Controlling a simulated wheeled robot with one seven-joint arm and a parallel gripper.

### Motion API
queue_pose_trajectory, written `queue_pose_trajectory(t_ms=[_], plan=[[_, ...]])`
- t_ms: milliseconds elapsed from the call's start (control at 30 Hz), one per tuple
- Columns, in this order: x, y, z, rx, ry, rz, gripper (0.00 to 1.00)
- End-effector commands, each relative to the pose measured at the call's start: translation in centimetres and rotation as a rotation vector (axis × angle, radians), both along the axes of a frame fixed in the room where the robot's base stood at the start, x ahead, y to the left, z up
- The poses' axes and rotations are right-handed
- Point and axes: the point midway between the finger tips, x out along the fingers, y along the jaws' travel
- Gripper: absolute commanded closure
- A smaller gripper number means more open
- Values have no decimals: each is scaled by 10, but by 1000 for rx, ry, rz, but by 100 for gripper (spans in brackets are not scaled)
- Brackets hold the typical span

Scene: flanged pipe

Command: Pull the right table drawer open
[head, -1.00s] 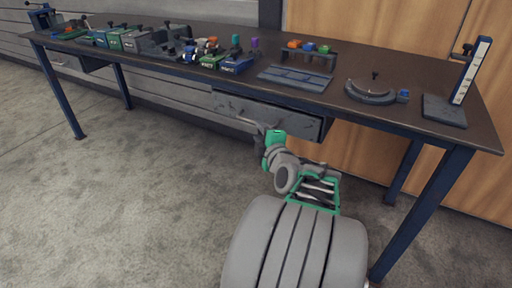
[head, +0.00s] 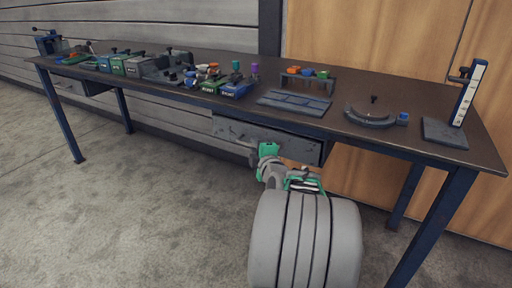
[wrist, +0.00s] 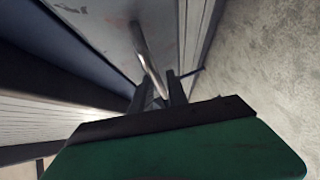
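The right table drawer (head: 285,147) is a grey, scuffed box under the tabletop and looks shut in the head view. Its grey front (wrist: 105,25) fills the upper middle of the wrist view. A thin metal bar handle (wrist: 148,58) stands out from that front. My gripper (wrist: 159,74) is at the handle, with its two dark fingers apart and the bar's near end between them. A gap shows beside the bar; contact is unclear. In the head view my gripper (head: 254,155) is at the drawer front, and its green body hides most of the handle.
The dark tabletop (head: 400,85) holds bins, a flat grey tray (head: 294,102), a curved gauge (head: 370,117) and an upright scale (head: 470,95). A blue table leg (head: 430,220) stands right of my base. The floor (head: 150,210) to the left is clear.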

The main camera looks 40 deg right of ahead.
Motion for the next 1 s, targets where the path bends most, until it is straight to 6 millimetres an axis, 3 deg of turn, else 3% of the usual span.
queue_pose_trajectory(t_ms=[233, 1000], plan=[[0, 0, 0, 0, 0, 0, 100], [0, 0, 0, 0, 1, 0, 100]])
